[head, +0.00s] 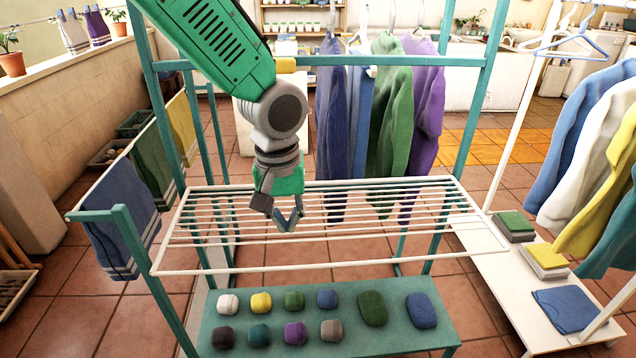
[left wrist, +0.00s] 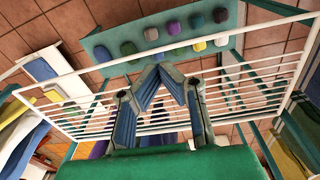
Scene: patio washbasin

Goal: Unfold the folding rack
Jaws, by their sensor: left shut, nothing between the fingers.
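The folding rack (head: 400,216), a white wire panel of parallel slats, lies roughly level across the teal frame (head: 176,322). In the left wrist view the rack (left wrist: 75,122) spans the picture behind my fingers. My left gripper (head: 288,224), on a green arm from above, points down over the rack's middle, slightly left of centre. It also shows in the left wrist view (left wrist: 163,72), its fingertips meeting with nothing between them. I cannot tell whether the fingertips touch the slats. They hide a few slats. My right gripper is not in view.
Below the rack, a teal shelf (head: 258,336) holds several coloured rounded pieces. Towels (head: 118,212) hang at the left and garments (head: 398,110) hang behind. A white rack with clothes and folded cloths (head: 566,306) stands at the right. Room above the slats is mostly free.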

